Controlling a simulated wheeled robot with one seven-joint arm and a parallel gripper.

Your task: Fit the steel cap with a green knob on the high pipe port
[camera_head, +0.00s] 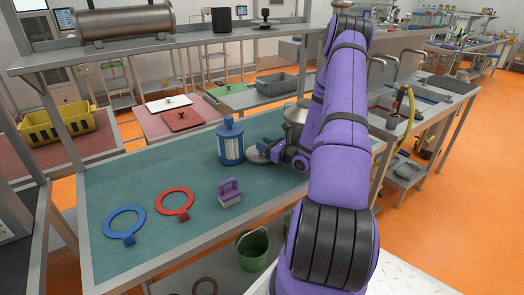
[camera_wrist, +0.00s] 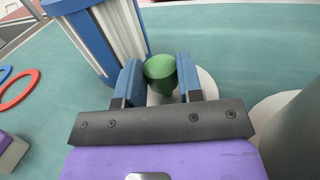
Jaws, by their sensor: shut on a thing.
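The green knob (camera_wrist: 160,68) of the steel cap sits between the two blue finger pads of my gripper (camera_wrist: 158,82), which is shut on it. The cap's pale round disc (camera_wrist: 207,88) shows below the knob, partly hidden by the fingers. In the head view the cap (camera_head: 254,156) is at the tips of my gripper (camera_head: 268,153), low at the green table top. I cannot tell whether the disc touches the table. I cannot make out the high pipe port for certain; my arm covers part of the scene.
A blue-capped cylinder (camera_head: 230,143) stands close left of my gripper, also in the wrist view (camera_wrist: 95,35). A steel vessel (camera_head: 296,114) is partly behind my arm. A blue ring (camera_head: 108,226), a red ring (camera_head: 160,202) and a purple-handled block (camera_head: 229,191) lie nearer the front.

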